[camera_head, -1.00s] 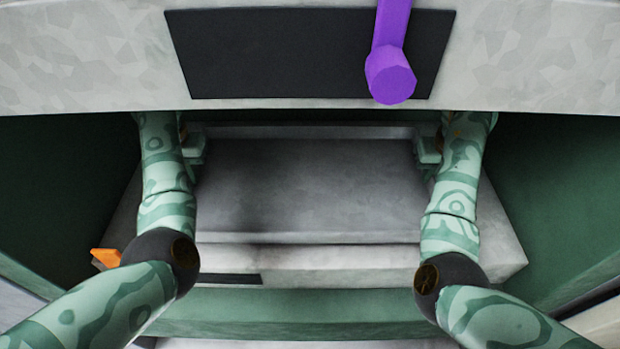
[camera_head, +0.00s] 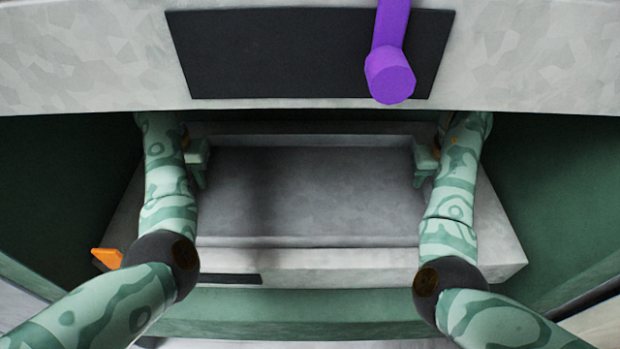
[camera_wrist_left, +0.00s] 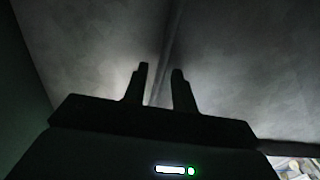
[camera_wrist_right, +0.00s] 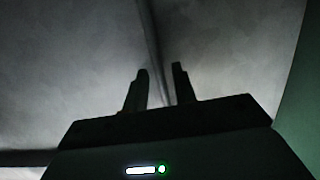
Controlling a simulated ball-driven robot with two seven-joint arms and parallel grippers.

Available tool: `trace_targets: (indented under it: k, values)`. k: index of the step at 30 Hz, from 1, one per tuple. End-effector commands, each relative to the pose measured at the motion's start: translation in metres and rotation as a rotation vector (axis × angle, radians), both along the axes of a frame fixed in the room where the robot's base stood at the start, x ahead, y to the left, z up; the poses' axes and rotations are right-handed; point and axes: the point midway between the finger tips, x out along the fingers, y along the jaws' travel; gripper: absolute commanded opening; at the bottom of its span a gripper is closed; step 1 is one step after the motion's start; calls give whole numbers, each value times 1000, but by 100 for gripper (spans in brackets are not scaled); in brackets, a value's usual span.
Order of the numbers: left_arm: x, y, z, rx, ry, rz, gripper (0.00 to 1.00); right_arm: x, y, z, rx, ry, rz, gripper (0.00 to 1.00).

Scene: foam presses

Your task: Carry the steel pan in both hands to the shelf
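The steel pan (camera_head: 310,195) shows in the head view as a wide, shallow grey tray with a raised rim, under the upper block and between my arms. My left gripper (camera_head: 198,168) is at its left edge and my right gripper (camera_head: 424,165) at its right edge. In the left wrist view the fingers (camera_wrist_left: 160,88) stand apart, with a thin edge line running between them. The right wrist view shows the same, with the fingers (camera_wrist_right: 160,88) apart. Contact with the pan cannot be told. No shelf can be made out.
The grey upper block (camera_head: 80,60) of the press, with a dark panel (camera_head: 270,55) and a purple handle (camera_head: 390,75), hangs over my forearms. A grey ledge (camera_head: 380,262) lies in front of the pan. An orange piece (camera_head: 107,258) sits at its left. Green walls (camera_head: 565,190) flank both sides.

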Motion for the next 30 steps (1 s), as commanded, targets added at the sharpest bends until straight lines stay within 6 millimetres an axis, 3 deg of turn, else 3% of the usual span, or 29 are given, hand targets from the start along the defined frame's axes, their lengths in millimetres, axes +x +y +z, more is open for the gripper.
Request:
trace_targets:
  k: [12, 16, 24, 30]
  values:
    - [0, -1, 66, -3, -2, 0, 27, 0, -1, 1, -2, -1, 0, 27]
    - [-1, -1, 71, -3, -1, 0, 27, -1, -1, 12, -3, -2, -1, 27]
    - [-1, -1, 71, -2, 0, 0, 27, -9, -1, 59, -2, -2, -1, 27]
    - [-1, -1, 71, -2, 0, 0, 27, -12, 0, 74, -1, 0, 0, 27]
